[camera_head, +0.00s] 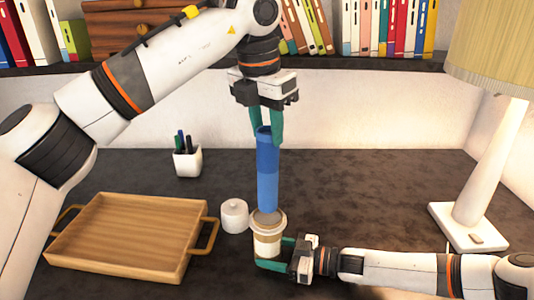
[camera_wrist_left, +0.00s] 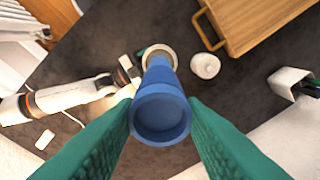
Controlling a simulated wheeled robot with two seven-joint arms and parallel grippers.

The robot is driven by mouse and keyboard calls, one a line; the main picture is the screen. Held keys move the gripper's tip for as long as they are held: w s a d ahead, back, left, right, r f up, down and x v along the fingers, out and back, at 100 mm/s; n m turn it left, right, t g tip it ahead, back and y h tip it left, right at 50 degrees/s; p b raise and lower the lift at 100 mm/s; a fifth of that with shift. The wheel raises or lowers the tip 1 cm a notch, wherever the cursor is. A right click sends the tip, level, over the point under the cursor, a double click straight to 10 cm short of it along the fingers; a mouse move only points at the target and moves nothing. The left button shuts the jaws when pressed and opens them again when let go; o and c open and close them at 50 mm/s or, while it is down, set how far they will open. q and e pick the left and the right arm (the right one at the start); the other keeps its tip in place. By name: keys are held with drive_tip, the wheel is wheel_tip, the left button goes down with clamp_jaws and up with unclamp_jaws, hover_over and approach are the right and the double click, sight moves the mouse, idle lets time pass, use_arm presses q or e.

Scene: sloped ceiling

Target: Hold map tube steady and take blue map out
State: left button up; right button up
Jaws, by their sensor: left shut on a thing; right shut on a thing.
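The blue map (camera_head: 267,185) is a rolled tube standing upright in the head view. My left gripper (camera_head: 267,135) is shut on its top end from above. In the left wrist view the blue map (camera_wrist_left: 160,112) sits between the green fingers of my left gripper (camera_wrist_left: 162,120). The map tube (camera_head: 267,242) is short and white with a tan band, directly below the map. The map's lower end is at the tube's mouth; I cannot tell whether it is still inside. My right gripper (camera_head: 282,262) is shut on the tube from the right, low down.
A white lid-like cylinder (camera_head: 234,216) stands just left of the tube. A wooden tray (camera_head: 130,240) lies at the left, with a white pen cup (camera_head: 187,161) behind it. A lamp (camera_head: 480,190) stands at the right. Books line the shelf (camera_head: 400,65) above.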

use_arm(q)
drive_tip(key=shift+r, duration=0.6)
use_arm(e)
drive_tip(key=o, duration=0.9)
drive_tip(key=shift+c, duration=0.2)
drive_tip(key=v, duration=1.2)
drive_tip(key=shift+f, duration=0.1)
